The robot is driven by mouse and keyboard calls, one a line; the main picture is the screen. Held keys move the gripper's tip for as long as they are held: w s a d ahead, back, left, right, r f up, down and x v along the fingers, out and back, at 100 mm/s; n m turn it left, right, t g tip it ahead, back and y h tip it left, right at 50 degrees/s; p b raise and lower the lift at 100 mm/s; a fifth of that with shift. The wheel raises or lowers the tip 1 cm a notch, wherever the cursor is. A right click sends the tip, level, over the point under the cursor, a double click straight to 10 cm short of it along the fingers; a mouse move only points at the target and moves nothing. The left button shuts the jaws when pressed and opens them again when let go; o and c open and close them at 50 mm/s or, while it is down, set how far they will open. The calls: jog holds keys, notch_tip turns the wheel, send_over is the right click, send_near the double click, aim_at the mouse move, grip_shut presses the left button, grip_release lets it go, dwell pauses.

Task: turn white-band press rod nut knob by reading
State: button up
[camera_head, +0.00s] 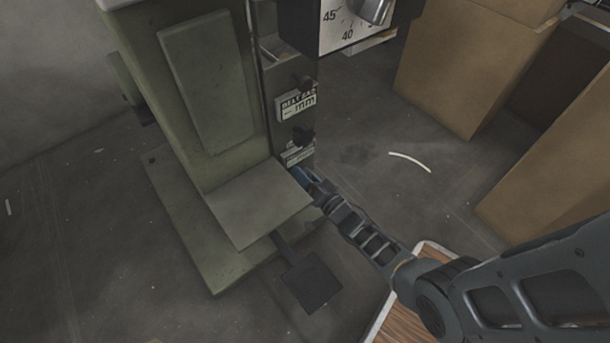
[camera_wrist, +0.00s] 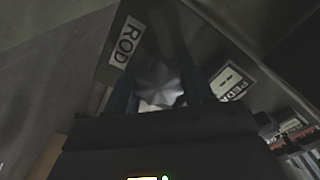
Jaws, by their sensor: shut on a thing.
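The green press (camera_head: 205,90) stands at left of centre in the head view. My gripper (camera_head: 305,180) reaches low to the right side of the press, beside its front ledge. In the wrist view my gripper (camera_wrist: 160,90) has its bluish fingers on both sides of a grey lobed knob (camera_wrist: 158,82) and is shut on it. A white label reading ROD (camera_wrist: 125,42) is beside this knob. The knob is hidden in the head view. I cannot make out a white band on the press.
A dial (camera_head: 345,25) with 45 and 40 and a mm label plate (camera_head: 297,104) are above my gripper. A dark pedal (camera_head: 311,282) is low in front. Cardboard boxes (camera_head: 465,70) stand at right. A PEDA label (camera_wrist: 230,84) shows in the wrist view.

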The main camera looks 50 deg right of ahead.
jog(key=o, duration=1)
jog(key=shift+p+v, duration=1.05)
jog(key=shift+v, duration=2.9)
jog(key=shift+d, duration=0.1)
